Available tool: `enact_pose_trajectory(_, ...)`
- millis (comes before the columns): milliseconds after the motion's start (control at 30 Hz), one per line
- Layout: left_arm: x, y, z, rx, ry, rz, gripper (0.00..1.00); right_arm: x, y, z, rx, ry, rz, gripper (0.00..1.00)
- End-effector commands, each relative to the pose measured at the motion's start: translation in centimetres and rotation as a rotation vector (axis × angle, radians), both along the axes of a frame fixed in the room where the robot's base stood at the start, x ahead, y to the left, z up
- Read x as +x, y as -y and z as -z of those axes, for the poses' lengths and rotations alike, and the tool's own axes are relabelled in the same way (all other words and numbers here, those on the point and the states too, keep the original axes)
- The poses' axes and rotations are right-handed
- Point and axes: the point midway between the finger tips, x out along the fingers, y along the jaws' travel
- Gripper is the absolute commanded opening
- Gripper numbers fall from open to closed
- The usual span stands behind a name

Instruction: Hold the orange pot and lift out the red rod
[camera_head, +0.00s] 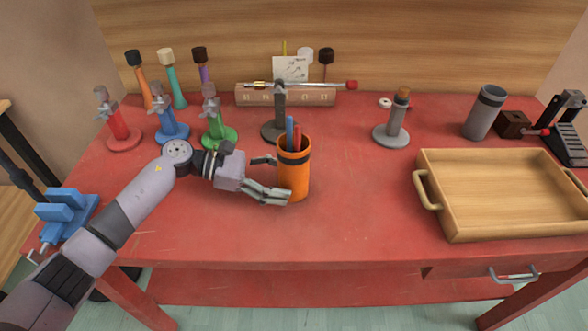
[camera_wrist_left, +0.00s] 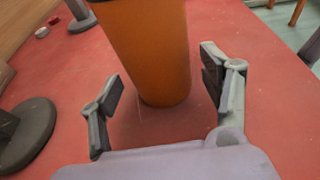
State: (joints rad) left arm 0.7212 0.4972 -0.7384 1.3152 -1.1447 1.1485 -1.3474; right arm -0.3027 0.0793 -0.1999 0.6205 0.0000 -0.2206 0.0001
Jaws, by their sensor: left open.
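The orange pot (camera_head: 293,180) stands upright near the middle of the red table, with a dark band near its rim. The red rod (camera_head: 297,138) leans in it beside a blue rod (camera_head: 289,132); their lower ends are hidden inside. In the left wrist view the pot (camera_wrist_left: 152,50) stands just ahead of and between the open fingertips (camera_wrist_left: 165,85); the rods are out of that view. My right gripper is not in view.
A wooden tray (camera_head: 435,219) with handles lies on the right. A dark stand (camera_head: 280,120) is close behind the pot. Several coloured stands, including a green one (camera_head: 219,138), are at the back left. A grey cup (camera_head: 484,112) stands back right. The table front is clear.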

Motion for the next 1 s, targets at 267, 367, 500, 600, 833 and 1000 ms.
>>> enact_pose_trajectory(267,0.0,1.9,0.7,0.000,0.000,0.000,0.71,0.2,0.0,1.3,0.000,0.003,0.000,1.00)
enact_pose_trajectory(367,0.0,2.1,0.7,0.000,0.000,0.000,0.71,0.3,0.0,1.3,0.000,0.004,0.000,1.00)
enact_pose_trajectory(500,0.0,2.1,0.7,0.000,0.000,0.000,0.71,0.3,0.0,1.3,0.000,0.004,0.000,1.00)
enact_pose_trajectory(600,0.0,2.1,0.7,0.000,0.000,0.000,0.70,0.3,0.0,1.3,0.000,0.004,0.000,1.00)
enact_pose_trajectory(833,0.0,2.1,0.7,0.000,0.000,0.000,0.54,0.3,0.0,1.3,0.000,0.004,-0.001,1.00)
enact_pose_trajectory(1000,0.0,2.1,0.7,0.000,0.000,-0.001,0.43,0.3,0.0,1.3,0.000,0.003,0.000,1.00)
